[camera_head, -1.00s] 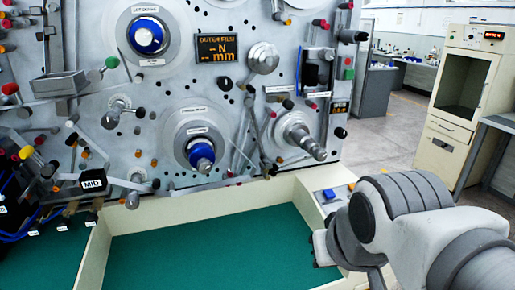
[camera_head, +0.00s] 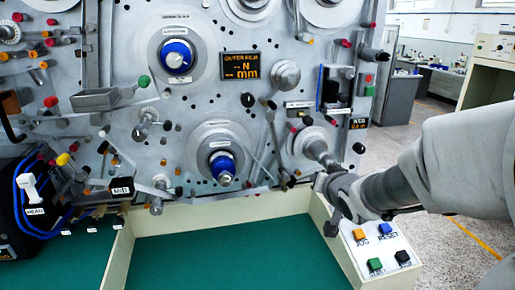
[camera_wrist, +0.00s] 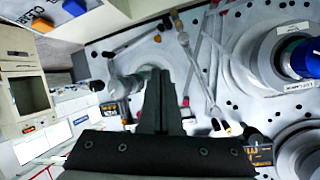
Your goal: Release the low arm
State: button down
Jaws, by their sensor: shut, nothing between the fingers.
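Thin grey lever arms (camera_head: 273,135) hang on the panel between the lower blue-capped spindle (camera_head: 222,165) and the bare grey spindle (camera_head: 320,152). I cannot tell for certain which is the low arm. In the wrist view a lever arm (camera_wrist: 200,75) runs to the right of my fingers, apart from them in the picture. My gripper (camera_head: 322,184) is at the tray's back right corner, just below the grey spindle's end. The wrist view shows its fingers (camera_wrist: 158,75) shut and empty, covering part of the grey spindle (camera_wrist: 128,65) behind.
The cream-walled tray (camera_head: 121,245) with a green floor lies below the panel. A button box (camera_head: 378,252) with orange, blue, green and black buttons is at its right. Pegs and rollers crowd the panel's left. A cream cabinet (camera_head: 484,80) stands far right.

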jog(key=shift+w+d+f+m+t+y+p, duration=0.1)
jog(key=shift+w+f+m+t+y+p, duration=0.4)
jog(key=shift+w+f+m+y, duration=0.65)
jog(key=shift+w+d+f+m+t+y+p, duration=0.1)
jog(key=shift+w+f+m+t+y+p, duration=0.6)
jog(key=shift+y, duration=0.85)
jog(key=shift+w+f+b, duration=0.1)
jog(key=shift+f+b, duration=0.05)
jog(key=shift+b, duration=0.15)
jog(key=x, duration=1)
jog(key=shift+p, duration=0.35)
jog(key=shift+f, duration=0.15)
jog(key=s+a+f+m+b, duration=0.1)
jog(key=a+m, duration=0.2)
jog(key=a, duration=0.2)
jog(key=shift+a+f+y, duration=0.15)
jog(key=shift+a+y, duration=0.25)
